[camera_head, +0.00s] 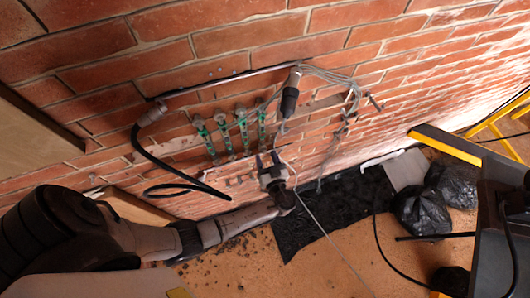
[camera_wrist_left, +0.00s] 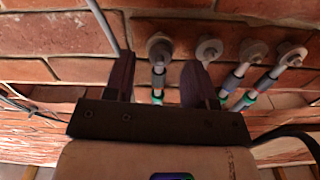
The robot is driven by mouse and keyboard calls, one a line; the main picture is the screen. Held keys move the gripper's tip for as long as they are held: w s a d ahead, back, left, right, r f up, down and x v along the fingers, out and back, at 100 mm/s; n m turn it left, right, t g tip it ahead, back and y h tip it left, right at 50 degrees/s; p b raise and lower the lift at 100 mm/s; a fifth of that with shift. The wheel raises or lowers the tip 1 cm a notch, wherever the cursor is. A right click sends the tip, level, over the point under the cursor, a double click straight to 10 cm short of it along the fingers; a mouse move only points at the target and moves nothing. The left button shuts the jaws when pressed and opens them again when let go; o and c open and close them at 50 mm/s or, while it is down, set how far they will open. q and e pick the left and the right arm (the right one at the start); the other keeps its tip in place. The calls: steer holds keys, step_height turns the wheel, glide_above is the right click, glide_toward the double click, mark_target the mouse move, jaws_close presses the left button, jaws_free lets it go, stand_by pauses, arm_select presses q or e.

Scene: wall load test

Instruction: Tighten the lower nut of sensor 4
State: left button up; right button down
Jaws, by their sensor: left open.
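Several slim green-and-grey sensors are fixed in a row on the brick wall, including the leftmost (camera_head: 205,137) and the rightmost (camera_head: 261,125). No numbers are readable. My left gripper (camera_head: 267,157) is open and empty, just below the rightmost sensor's lower end. In the left wrist view, my left gripper (camera_wrist_left: 159,60) has its two dark fingers either side of the leftmost sensor (camera_wrist_left: 158,80), apart from it. That sensor's round grey nut (camera_wrist_left: 159,46) shows near the fingertips; I cannot tell whether it is touched. My right gripper is not in view.
A black cable (camera_head: 150,157) loops at the left, and grey cables (camera_head: 345,95) bunch at the right. Black bags (camera_head: 420,210) lie on the floor by a yellow-edged frame (camera_head: 445,145).

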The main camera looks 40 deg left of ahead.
arm_select(q)
steer(key=shift+x, duration=0.9)
steer(key=c, duration=0.9)
